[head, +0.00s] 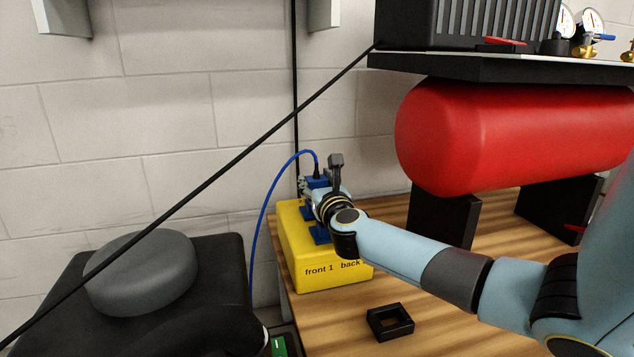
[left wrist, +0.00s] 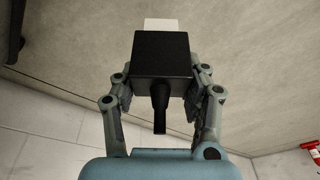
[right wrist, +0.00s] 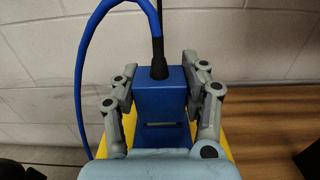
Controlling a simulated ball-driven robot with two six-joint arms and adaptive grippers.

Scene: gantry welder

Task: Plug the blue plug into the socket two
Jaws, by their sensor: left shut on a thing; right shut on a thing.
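The blue plug (right wrist: 173,91) is between the fingers of my right gripper (right wrist: 170,92), which is shut on it. Its blue cable (right wrist: 90,40) arches up and left. In the head view the blue plug (head: 317,182) is above the far part of the yellow socket box (head: 305,250), with my right gripper (head: 328,178) beside it. Blue sockets on the box are partly hidden by my arm. I cannot tell whether the plug is seated. My left gripper (left wrist: 160,85) is shut on a black plug (left wrist: 162,58) with a white end.
A black cable (head: 220,165) slants across the view. A grey disc (head: 142,272) is at lower left.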

